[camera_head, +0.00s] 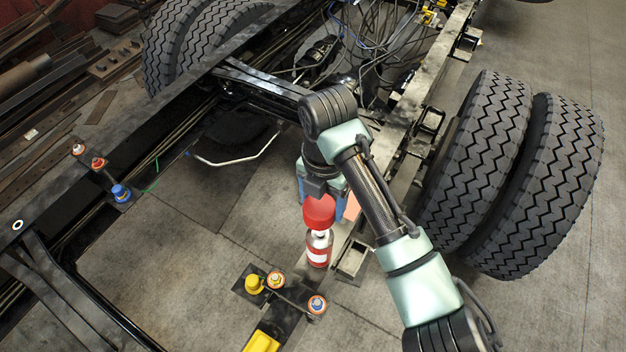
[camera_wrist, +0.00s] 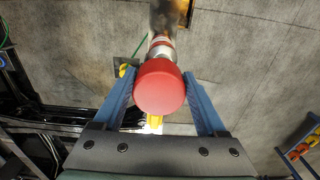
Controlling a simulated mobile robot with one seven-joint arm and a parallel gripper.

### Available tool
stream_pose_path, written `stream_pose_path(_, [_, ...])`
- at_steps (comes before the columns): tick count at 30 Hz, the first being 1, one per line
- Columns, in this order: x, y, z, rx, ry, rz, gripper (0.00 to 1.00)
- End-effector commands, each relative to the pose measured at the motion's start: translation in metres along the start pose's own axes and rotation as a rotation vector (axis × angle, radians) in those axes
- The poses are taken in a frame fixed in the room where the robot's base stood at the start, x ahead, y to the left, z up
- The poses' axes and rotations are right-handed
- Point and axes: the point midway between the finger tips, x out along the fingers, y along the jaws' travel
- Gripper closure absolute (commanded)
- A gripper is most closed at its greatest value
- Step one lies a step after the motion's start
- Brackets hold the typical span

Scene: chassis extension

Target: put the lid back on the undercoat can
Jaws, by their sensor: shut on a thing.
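The red lid (camera_head: 319,213) is between the blue fingers of my gripper (camera_head: 322,190), which is shut on it. The wrist view also shows the lid (camera_wrist: 160,86), round and smooth, between both fingertips of my gripper (camera_wrist: 160,78). The undercoat can (camera_head: 318,250), red with a white band and a silvery top, is just below the lid in the head view. Part of the can (camera_wrist: 162,48) shows past the lid in the wrist view. The lid hides some of the can's top, and I cannot tell whether they touch.
More small cans, one blue-capped (camera_head: 120,192), are on the left rail. Large tyres (camera_head: 512,170) stand at right. Bare floor (camera_head: 190,255) lies at left.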

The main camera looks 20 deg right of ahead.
Motion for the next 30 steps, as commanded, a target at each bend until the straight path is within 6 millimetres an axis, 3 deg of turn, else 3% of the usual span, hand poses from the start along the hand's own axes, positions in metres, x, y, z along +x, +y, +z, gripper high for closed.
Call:
stream_pose_path(8, [0.014,0.000,0.000,0.001,0.000,0.000,0.86])
stream_pose_path(21, [0.055,0.000,0.000,0.002,0.001,0.000,0.86])
stream_pose_path(30, [0.064,0.000,0.000,0.002,0.000,0.001,0.86])
